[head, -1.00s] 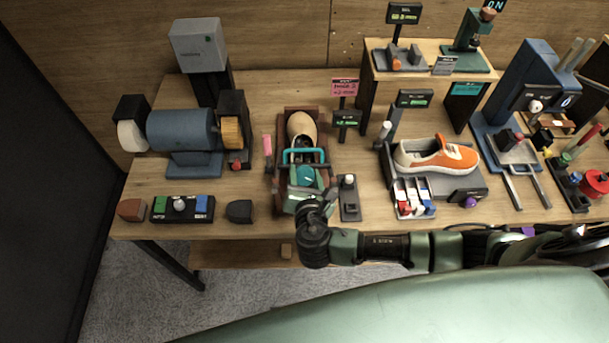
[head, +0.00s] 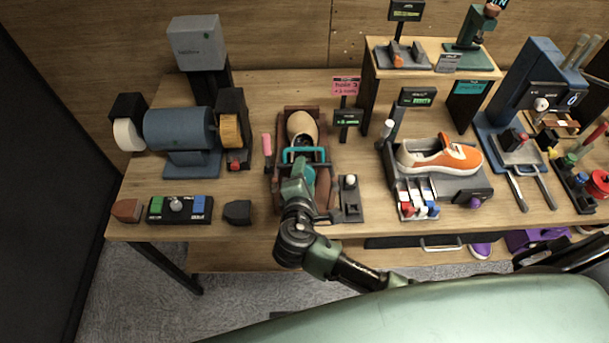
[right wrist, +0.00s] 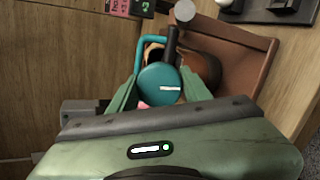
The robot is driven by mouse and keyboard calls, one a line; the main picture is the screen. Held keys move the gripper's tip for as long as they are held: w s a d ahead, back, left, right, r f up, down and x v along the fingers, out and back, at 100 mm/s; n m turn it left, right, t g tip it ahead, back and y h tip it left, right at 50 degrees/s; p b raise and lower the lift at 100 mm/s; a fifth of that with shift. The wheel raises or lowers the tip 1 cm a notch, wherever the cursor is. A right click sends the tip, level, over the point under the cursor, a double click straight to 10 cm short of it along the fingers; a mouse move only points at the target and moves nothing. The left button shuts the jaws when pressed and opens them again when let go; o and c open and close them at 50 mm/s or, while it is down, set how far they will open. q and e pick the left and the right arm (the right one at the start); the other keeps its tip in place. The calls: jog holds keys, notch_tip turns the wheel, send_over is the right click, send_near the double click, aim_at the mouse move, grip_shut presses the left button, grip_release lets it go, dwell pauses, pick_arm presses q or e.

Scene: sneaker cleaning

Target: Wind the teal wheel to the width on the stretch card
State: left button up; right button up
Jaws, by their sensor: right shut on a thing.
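The teal wheel (right wrist: 160,84) shows in the right wrist view between the two green fingers of my right gripper (right wrist: 161,92), which is shut on it. In the head view my right gripper (head: 297,188) reaches over the front of the brown shoe stretcher (head: 276,183) and largely hides the wheel. A teal bar (head: 303,152) spans the stretcher, and a tan shoe form (head: 301,127) lies behind it. A pink card (head: 346,87) stands behind on a post, its writing too small to read. My left gripper is not in view.
A blue grinder (head: 181,130) stands left, and an orange sneaker (head: 440,156) lies on a grey stand to the right.

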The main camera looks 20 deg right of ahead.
jog(key=shift+m+g, duration=0.3)
jog(key=shift+m, duration=0.7)
jog(key=o, duration=1.3)
jog(key=shift+o, duration=0.2)
jog(key=b+v, duration=0.2)
jog(key=v, duration=0.6)
